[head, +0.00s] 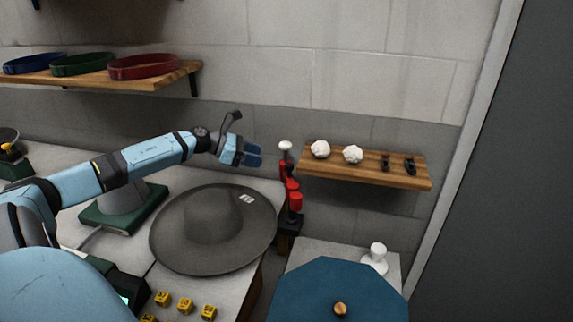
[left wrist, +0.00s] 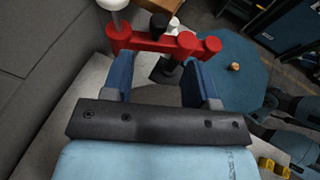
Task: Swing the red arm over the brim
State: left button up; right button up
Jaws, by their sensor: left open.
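The red arm (head: 292,190) stands on a dark post just right of the grey hat, with a white knob (head: 285,146) at its far end. In the left wrist view the red arm (left wrist: 152,41) lies across the picture just beyond the fingertips. The wide brim of the grey hat (head: 168,238) rests on the pale bench, with a small white tag on the hat. My left gripper (head: 254,156) is open and empty, above the far right of the brim and just left of the white knob. Its two blue fingers show apart in the left wrist view (left wrist: 161,78). My right gripper is not seen.
A wooden shelf (head: 365,167) with white lumps and small dark items is right of the red arm. A blue round top (head: 335,292) with a brass knob lies in front. Yellow cubes (head: 185,305) sit at the bench's near edge. A belt shelf (head: 110,80) hangs upper left.

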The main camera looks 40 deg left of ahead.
aim_at(288, 164)
pick_arm(q)
jog(key=p+x, duration=0.1)
jog(key=x, duration=0.9)
jog(key=shift+r+p, duration=0.1)
jog(key=shift+p, duration=0.2)
jog(key=shift+w+d, duration=0.15)
jog(key=shift+w, duration=0.1)
grip_shut()
